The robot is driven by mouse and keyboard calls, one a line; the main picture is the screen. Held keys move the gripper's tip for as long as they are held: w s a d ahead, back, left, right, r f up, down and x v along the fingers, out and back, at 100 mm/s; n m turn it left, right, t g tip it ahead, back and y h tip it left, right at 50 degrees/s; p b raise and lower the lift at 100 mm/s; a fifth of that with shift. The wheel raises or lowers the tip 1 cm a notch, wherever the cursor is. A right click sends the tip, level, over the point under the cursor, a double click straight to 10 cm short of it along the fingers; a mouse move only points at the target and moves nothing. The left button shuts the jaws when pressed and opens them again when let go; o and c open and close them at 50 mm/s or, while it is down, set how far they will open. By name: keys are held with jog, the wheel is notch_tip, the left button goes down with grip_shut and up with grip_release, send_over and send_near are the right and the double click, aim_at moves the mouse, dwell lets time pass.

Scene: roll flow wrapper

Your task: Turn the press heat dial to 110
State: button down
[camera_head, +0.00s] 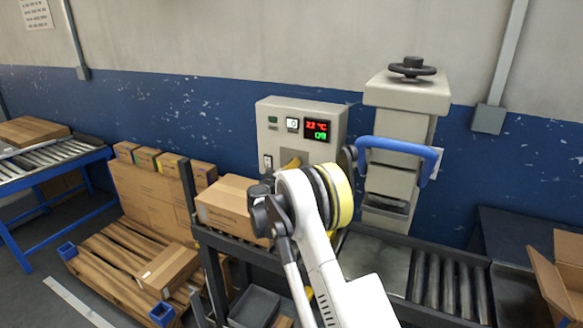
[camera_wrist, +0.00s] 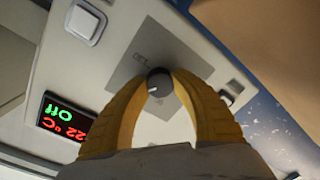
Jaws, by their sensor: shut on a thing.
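A black round dial (camera_wrist: 159,82) with a white pointer line sits on the control panel in the wrist view. My gripper (camera_wrist: 160,86) has its two yellow fingers closed around the dial, one on each side. In the head view the dial is hidden behind my arm, and only a little yellow of my gripper (camera_head: 291,163) shows against the control box (camera_head: 272,139). The display (camera_head: 317,130) reads 22 °C in red with green text below. In the wrist view the display (camera_wrist: 66,120) appears upside down and reads 22 °C and Off.
The press (camera_head: 401,130) with its blue handle (camera_head: 398,146) stands right of the control box. A cardboard box (camera_head: 228,207) sits left of my arm.

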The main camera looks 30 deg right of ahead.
jog(key=shift+w+r, duration=0.1)
dwell(0.3)
jog(key=c, duration=1)
grip_release()
jog(key=v, duration=1.2)
jog(key=shift+r, duration=0.1)
